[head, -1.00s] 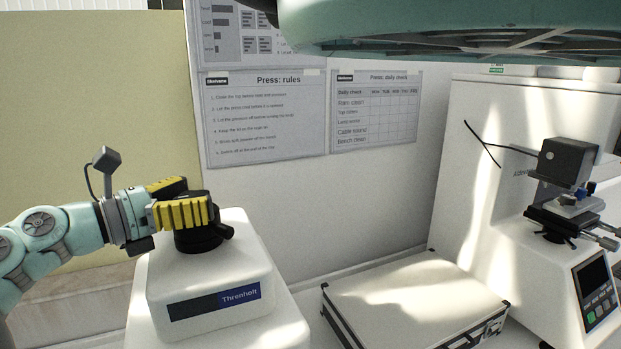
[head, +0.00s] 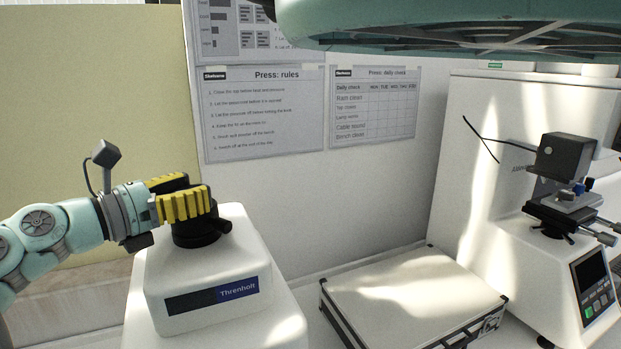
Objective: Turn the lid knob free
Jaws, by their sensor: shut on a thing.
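The white Threnholt machine (head: 212,262) stands at the lower left in the head view, with a dark label panel on its front. A black lid knob (head: 200,234) with a short stub at its right sits on its top. My gripper (head: 194,204), with yellow ribbed fingers, reaches in from the left and is shut on the knob. The fingers lie on the near and far sides and hide the knob's upper part. How far the knob has turned cannot be told.
A closed white case (head: 405,298) with black edges lies right of the machine. A white hardness tester (head: 560,240) with a dark head, stage and screen stands at the far right. Paper notices (head: 262,112) hang on the wall behind.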

